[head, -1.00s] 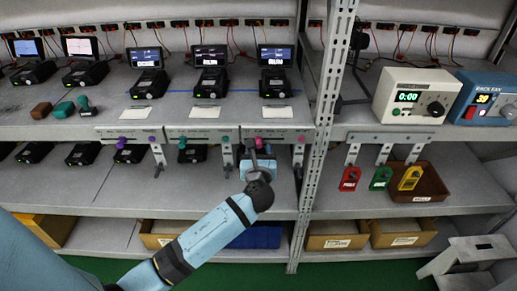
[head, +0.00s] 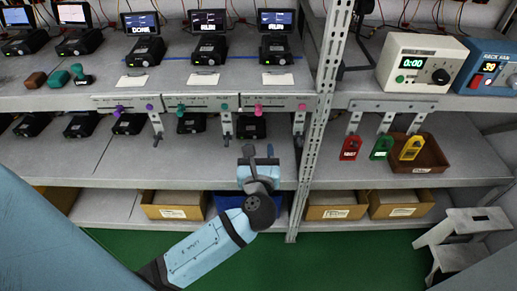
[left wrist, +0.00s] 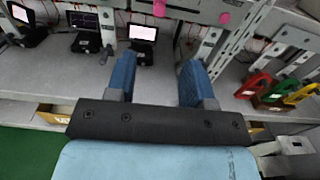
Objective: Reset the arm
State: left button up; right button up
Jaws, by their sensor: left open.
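My left arm comes in from the lower left of the head view. My left gripper (head: 258,155) is in front of the middle shelf, below the hook rail (head: 200,104) with purple, teal and pink knobs. In the left wrist view its two blue fingers (left wrist: 155,80) are wide apart with nothing between them. A pink knob (left wrist: 159,8) shows beyond the fingers at the top of that view. My right gripper is not in either view.
Testers with screens (head: 208,37) stand on the upper shelf. A white timer box (head: 420,63) is at the right. Red, green and yellow tags (head: 381,147) hang near a brown bin (head: 430,157). Cardboard boxes (head: 335,205) line the bottom shelf. A grey step stool (head: 470,228) stands lower right.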

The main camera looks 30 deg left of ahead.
pick_arm(q)
jog(key=s+d+f+n+g+h+p, duration=0.2)
jog(key=s+f+n+h, duration=0.4)
jog(key=n, duration=0.7)
jog(key=s+d+f+n+g+h+p, duration=0.2)
jog(key=s+d+f+n+h+p, duration=0.2)
jog(key=s+f+n, duration=0.6)
jog(key=n+h, duration=0.2)
jog(key=n, duration=0.1)
jog(key=shift+s+d+f+n, duration=0.2)
jog(key=shift+f+n, duration=0.1)
jog(key=shift+n, duration=0.1)
jog(key=shift+c, duration=0.5)
jog(key=shift+a, duration=0.1)
